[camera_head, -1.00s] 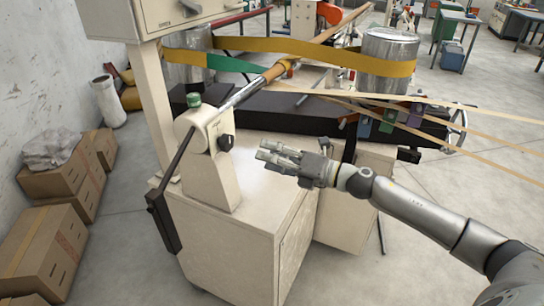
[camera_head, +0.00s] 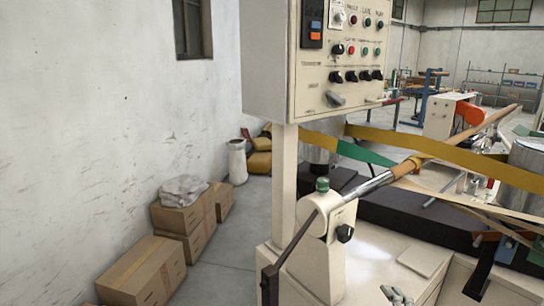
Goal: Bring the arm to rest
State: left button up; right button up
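Only the tips of my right gripper (camera_head: 397,295) show, at the bottom edge of the head view. They are in front of the cream winder base (camera_head: 370,270), and the rest of that arm is outside the picture. I cannot tell whether they are open or shut, and I see nothing held. My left gripper is not in view. The winder's cream head (camera_head: 325,245) carries a green knob (camera_head: 322,184), a black side knob and a dark lever (camera_head: 270,283). A steel shaft (camera_head: 370,185) runs from it to the upper right.
A control panel (camera_head: 345,60) on a cream post stands above the winder. Yellow and green belts (camera_head: 450,150) wrap around metal drums. Cardboard boxes (camera_head: 145,270) and a white roll (camera_head: 237,162) stand along the left wall. Grey floor is clear between boxes and machine.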

jog(key=s+a+f+m+g, duration=0.2)
jog(key=s+f+m+g, duration=0.25)
jog(key=s, duration=0.45)
jog(key=s+a+f+m+g+h, duration=0.15)
jog(key=s+f+m+g, duration=0.3)
jog(key=s, duration=0.55)
jog(key=s+a+f+m+g+y, duration=0.1)
jog(key=s+a+f+m+g, duration=0.1)
jog(key=s+f+m+g, duration=0.5)
jog(key=s+f+n+t, duration=0.2)
jog(key=s+f+n, duration=0.1)
jog(key=f, duration=2.1)
jog(key=s+d+f+g, duration=0.1)
jog(key=s+d+f, duration=0.2)
jog(key=s+f, duration=1.4)
jog(key=shift+s+h, duration=0.15)
jog(key=shift+h, duration=0.3)
